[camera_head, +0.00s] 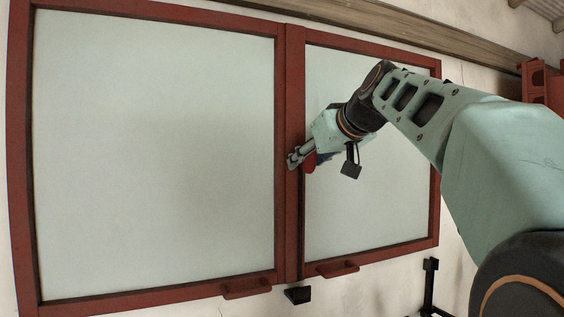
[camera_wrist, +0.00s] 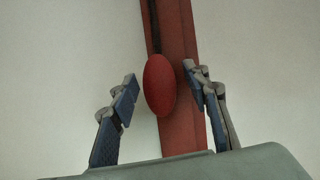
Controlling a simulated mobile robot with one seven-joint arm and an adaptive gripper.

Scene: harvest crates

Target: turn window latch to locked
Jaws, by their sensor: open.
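The window has two pale panes in a dark red frame (camera_head: 158,290), with a red middle bar (camera_head: 292,90) between them. The middle bar also crosses the wrist view (camera_wrist: 183,120). A rounded red oval piece (camera_wrist: 159,86), which looks like the latch's handle, sits in front of this bar. In the head view it shows only as a bit of red (camera_head: 309,163) beside my gripper (camera_head: 294,160). In the wrist view my gripper (camera_wrist: 161,76) is open, with one finger on each side of the oval piece and visible gaps. The latch's base is hidden.
Two red pull handles stick out at the window's bottom edge, one left (camera_head: 247,288) and one right (camera_head: 338,268). A small black block (camera_head: 298,295) is below the middle bar. A black stand (camera_head: 430,285) is at lower right. A wooden beam (camera_head: 400,28) runs above.

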